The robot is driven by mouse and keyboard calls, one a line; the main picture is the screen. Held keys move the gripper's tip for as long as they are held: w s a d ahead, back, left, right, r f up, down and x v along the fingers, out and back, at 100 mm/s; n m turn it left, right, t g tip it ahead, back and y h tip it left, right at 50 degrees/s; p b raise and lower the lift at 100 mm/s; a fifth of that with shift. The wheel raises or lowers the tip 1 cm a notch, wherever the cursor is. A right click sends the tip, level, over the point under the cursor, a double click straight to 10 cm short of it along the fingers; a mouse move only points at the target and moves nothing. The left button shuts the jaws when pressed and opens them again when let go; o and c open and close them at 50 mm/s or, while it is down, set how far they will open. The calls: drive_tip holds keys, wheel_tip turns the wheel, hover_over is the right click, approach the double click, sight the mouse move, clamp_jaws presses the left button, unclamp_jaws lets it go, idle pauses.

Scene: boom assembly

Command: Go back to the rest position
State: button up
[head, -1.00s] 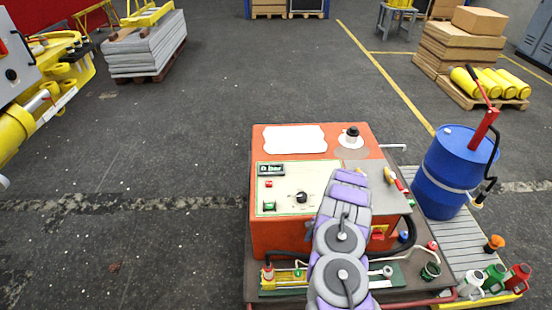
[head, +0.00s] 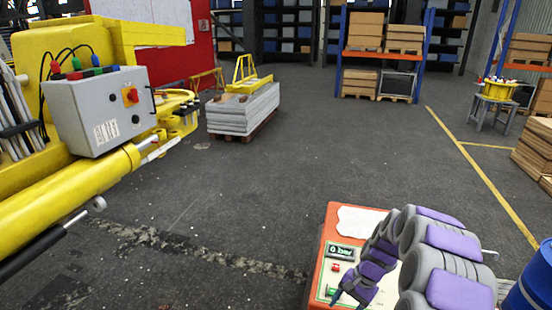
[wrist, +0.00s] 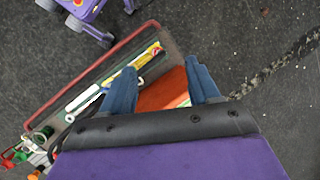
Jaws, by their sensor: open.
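My gripper (wrist: 163,78) shows in the wrist view with its two blue fingers spread apart and nothing between them. An orange surface lies below and beyond the gap. In the head view my purple and grey arm bends in front of the orange control box (head: 325,262), and the gripper (head: 342,292) hangs at its left end by the panel. The box carries a display (head: 342,252) reading "0 bar", with a red button and a green button below it. The arm hides the right part of the panel. I cannot tell whether the gripper touches the box.
A yellow boom machine with a grey control cabinet (head: 100,110) stands at left. A stack of grey slabs (head: 243,108) sits behind it. A blue barrel (head: 533,278) is at lower right. Racks with boxes (head: 383,55) line the back. The middle floor is clear.

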drive_tip(key=s+a+r+n+h, duration=0.1)
drive_tip(key=s+a+r+n, duration=0.15)
drive_tip(key=s+r, duration=0.5)
drive_tip(key=s+a+r+n+h, duration=0.1)
drive_tip(key=s+a+r+n, duration=0.1)
drive_tip(key=s+a+r, duration=0.4)
drive_tip(key=s+d+r+n+h, duration=0.1)
drive_tip(key=s+r, duration=0.2)
drive_tip(key=s, duration=0.7)
drive_tip(key=s+d+r+n+h, duration=0.1)
drive_tip(key=s+r+n, duration=0.1)
drive_tip(key=s, duration=0.9)
drive_tip(key=shift+d+r, duration=0.25)
drive_tip(key=shift+r, duration=0.6)
